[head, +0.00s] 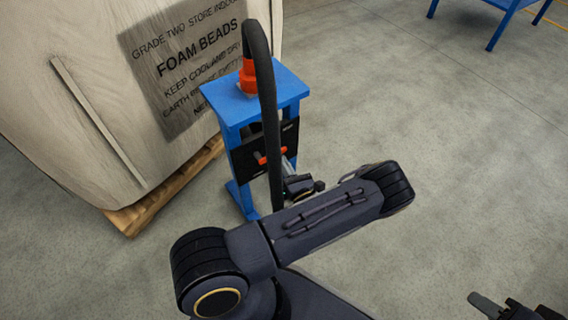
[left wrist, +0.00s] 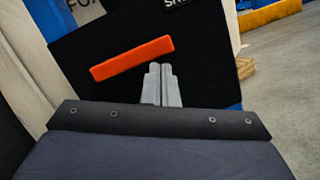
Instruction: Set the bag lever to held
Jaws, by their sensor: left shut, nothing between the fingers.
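The bag lever is an orange bar (head: 268,157) on a black panel (head: 246,160) fixed to a blue stand. In the left wrist view the lever (left wrist: 132,59) is tilted, its right end higher than its left. My left gripper (head: 290,168) is at the panel, close to the lever's right side, partly hidden by its own arm. In the left wrist view its two grey fingers (left wrist: 160,80) are together and empty, with tips just below the lever's right part. I cannot tell whether they touch it. My right gripper (head: 487,304) is at the bottom right, far from the panel and partly cut off.
A black hose (head: 262,50) with an orange collar (head: 248,77) arches from the blue stand (head: 232,105) and hangs down in front of it. A large foam beads bag (head: 70,95) on a wooden pallet (head: 150,205) stands at the left.

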